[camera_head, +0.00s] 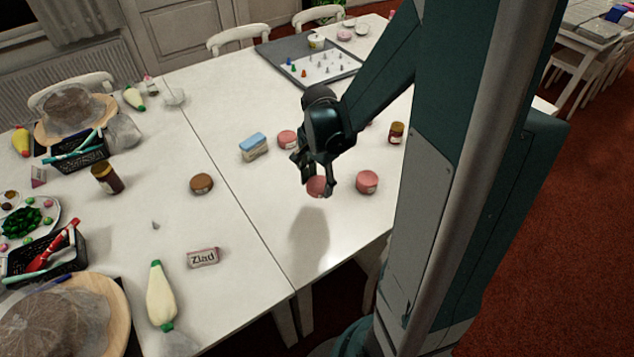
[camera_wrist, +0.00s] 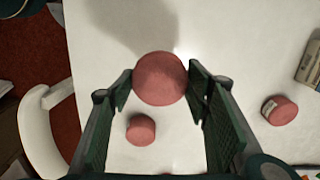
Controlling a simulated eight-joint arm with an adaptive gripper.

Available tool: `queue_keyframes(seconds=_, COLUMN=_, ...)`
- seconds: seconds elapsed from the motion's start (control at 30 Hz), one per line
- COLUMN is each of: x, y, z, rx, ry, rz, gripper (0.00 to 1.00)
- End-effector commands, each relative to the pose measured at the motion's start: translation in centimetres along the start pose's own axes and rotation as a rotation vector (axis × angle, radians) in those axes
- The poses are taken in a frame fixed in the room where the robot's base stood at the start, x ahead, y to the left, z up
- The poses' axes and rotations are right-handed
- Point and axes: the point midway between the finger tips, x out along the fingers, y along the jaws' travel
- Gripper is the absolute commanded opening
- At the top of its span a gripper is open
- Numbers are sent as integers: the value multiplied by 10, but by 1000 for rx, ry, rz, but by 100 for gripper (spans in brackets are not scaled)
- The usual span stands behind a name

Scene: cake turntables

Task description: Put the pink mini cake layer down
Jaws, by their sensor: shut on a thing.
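My gripper (camera_head: 314,174) is shut on a round pink mini cake layer (camera_head: 317,187), which also shows between the fingertips in the wrist view (camera_wrist: 160,78). The layer appears to be held above the white table, with a shadow on the table in front of it. A second pink layer (camera_head: 367,181) stands to its right in the head view, and another (camera_head: 288,139) stands behind it, beside a blue and white block. Two other pink layers show in the wrist view, one (camera_wrist: 141,130) below the held one and one (camera_wrist: 280,110) to the right.
A brown round layer (camera_head: 202,184) stands to the left, with a Ziad name block (camera_head: 203,257) nearer the front. The blue and white block (camera_head: 254,146) and a small jar (camera_head: 396,133) stand further back. The table (camera_head: 275,212) is bare between the brown layer and my gripper.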

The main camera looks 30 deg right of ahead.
Motion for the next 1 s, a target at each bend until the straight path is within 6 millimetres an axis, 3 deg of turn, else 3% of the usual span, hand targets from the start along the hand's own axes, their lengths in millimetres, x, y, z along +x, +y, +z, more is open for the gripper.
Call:
queue_keyframes(seconds=0.27, x=-1, y=-16, z=0, rx=-3, ry=0, rz=0, gripper=37)
queue_keyframes(seconds=0.47, x=-3, y=-52, z=1, rx=-8, ry=0, rz=0, gripper=37)
queue_keyframes(seconds=0.8, x=-4, y=-128, z=11, rx=-19, ry=0, rz=0, gripper=37)
queue_keyframes(seconds=1.0, x=-3, y=-156, z=17, rx=-22, ry=0, rz=0, gripper=37)
